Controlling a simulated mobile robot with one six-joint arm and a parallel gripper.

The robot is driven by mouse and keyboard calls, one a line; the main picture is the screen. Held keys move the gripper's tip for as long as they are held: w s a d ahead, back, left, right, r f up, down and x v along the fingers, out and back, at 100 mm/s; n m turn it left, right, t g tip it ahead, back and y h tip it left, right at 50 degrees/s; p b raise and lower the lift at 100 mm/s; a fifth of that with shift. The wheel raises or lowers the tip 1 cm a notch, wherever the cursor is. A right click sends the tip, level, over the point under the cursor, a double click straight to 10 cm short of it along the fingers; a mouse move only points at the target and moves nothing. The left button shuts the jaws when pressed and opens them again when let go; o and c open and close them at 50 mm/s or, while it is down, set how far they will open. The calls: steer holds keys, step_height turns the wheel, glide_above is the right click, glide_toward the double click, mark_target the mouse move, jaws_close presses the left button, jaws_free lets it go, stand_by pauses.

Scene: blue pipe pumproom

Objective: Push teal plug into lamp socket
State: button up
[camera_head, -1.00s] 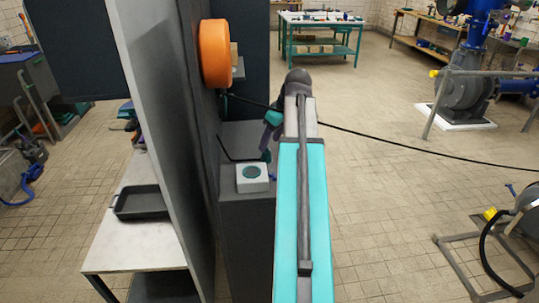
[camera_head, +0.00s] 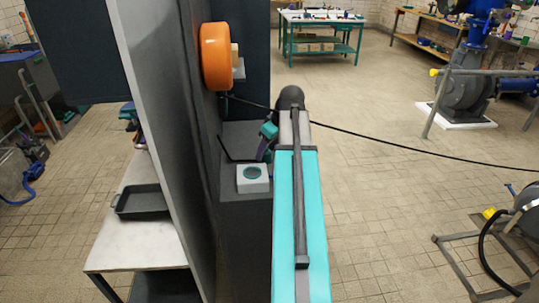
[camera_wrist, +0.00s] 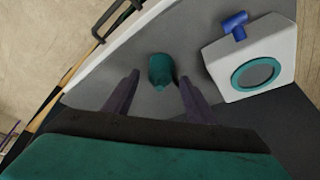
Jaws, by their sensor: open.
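A teal plug-like piece (camera_wrist: 161,70) shows in the wrist view against a grey surface, ahead of and between my two dark fingers. My gripper (camera_wrist: 158,98) is open, and a visible gap separates the fingers from the teal piece. To its right is a white block with a teal-ringed round face, likely the lamp socket (camera_wrist: 257,75). A blue fitting (camera_wrist: 234,24) is at that block's edge.
A round orange lamp (camera_head: 215,55) is mounted on the grey panel (camera_head: 165,120) above the ledge. A black cable (camera_head: 370,135) runs from the panel to the right. A white bench (camera_head: 135,245) with a black tray (camera_head: 140,202) is left of the panel.

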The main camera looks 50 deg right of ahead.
stand_by(0.5)
steer(key=c, duration=1.1)
steer(key=shift+r, duration=0.15)
steer(key=shift+r+b, duration=0.4)
steer(key=shift+r, duration=0.65)
steer(key=s+d+r+b, duration=0.1)
steer(key=s+d, duration=0.2)
steer(key=s, duration=0.4)
steer(key=s+d+r+b, duration=0.1)
steer(key=s+d+b, duration=0.1)
steer(key=s, duration=0.6)
steer(key=shift+d+r, duration=0.35)
steer(key=shift+d, duration=0.15)
steer(key=shift+w, duration=0.1)
